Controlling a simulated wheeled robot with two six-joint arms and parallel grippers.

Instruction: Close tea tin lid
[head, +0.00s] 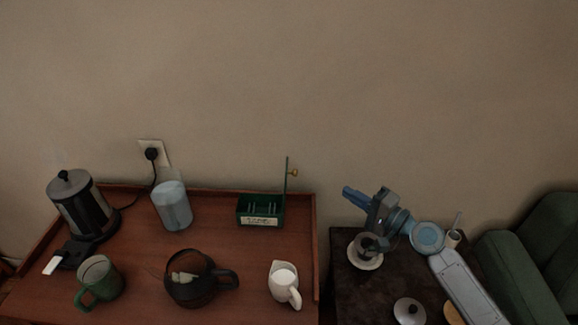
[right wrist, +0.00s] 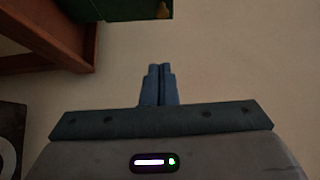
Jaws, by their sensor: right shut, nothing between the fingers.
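The tea tin (head: 260,219) is a small dark green box with a pale label, near the back right of the wooden tray table. Its lid (head: 286,180) stands open, upright at the tin's right side, with a gold knob (head: 294,173) facing right. In the right wrist view, a green part with the gold knob (right wrist: 163,9) shows at the top edge, cut off. My right gripper (head: 347,191) is shut and empty, in the air to the right of the lid and apart from it. Its blue fingertips (right wrist: 160,68) touch each other. My left gripper is out of view.
A kettle (head: 84,208), a glass jar (head: 173,206), a green mug (head: 98,280), a dark teapot (head: 190,292) and a white jug (head: 284,283) stand on the tray table (head: 235,290). A dark side table (head: 370,300) with a cup and saucer lies below my right arm.

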